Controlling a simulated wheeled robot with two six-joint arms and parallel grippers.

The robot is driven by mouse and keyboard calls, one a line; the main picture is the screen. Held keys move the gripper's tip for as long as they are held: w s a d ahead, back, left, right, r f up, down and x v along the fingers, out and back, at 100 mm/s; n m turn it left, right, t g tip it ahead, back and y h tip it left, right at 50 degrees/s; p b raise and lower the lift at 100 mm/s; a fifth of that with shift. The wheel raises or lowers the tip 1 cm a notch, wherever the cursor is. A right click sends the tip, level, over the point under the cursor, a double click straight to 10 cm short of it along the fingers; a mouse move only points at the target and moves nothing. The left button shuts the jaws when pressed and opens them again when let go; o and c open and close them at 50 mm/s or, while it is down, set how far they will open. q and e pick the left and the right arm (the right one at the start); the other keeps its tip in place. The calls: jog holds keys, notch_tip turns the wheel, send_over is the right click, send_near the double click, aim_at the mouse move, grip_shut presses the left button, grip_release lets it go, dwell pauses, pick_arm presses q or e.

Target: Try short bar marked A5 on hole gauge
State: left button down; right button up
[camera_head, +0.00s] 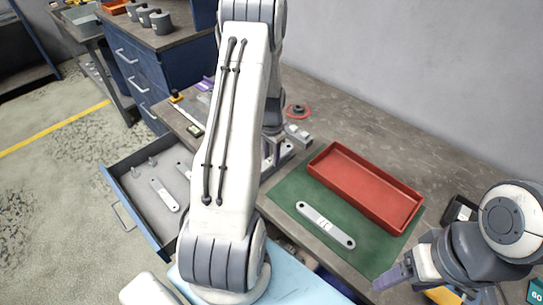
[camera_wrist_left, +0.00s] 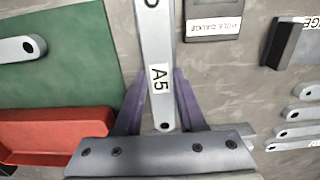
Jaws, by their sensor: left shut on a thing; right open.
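My left gripper (camera_wrist_left: 160,78) has its purple fingers shut on the short bar marked A5 (camera_wrist_left: 157,40). The bar is a flat grey strip with a white A5 label, a hole near its lower end and another at the top of the left wrist view. A dark grey block with a HOLE GAUGE label (camera_wrist_left: 213,28) lies to the right of the bar's upper part, apart from it in the picture. In the head view my left arm hides the held bar. My right gripper (camera_head: 393,278) is open at the lower right, away from the bars.
A red tray (camera_head: 366,190) sits on a green mat (camera_head: 290,190) with another labelled bar (camera_head: 325,225) in front. The left wrist view shows a dark block (camera_wrist_left: 287,42) and several bars (camera_wrist_left: 298,115) at right. An open drawer (camera_head: 140,205) holds more parts.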

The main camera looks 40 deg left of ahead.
pick_arm(q)
jog(key=shift+f+b, duration=0.35)
jog(key=shift+f, duration=0.2)
dwell(1.4)
jog(key=shift+r+p, duration=1.7)
jog(key=shift+r, duration=0.35)
jog(key=shift+f, duration=0.2)
jog(key=shift+f+b, duration=0.35)
jog(key=shift+b, duration=0.05)
jog(key=shift+f+b, duration=1)
jog(key=shift+f, duration=0.5)
dwell(0.8)
jog(key=shift+c, duration=2.1)
grip_release()
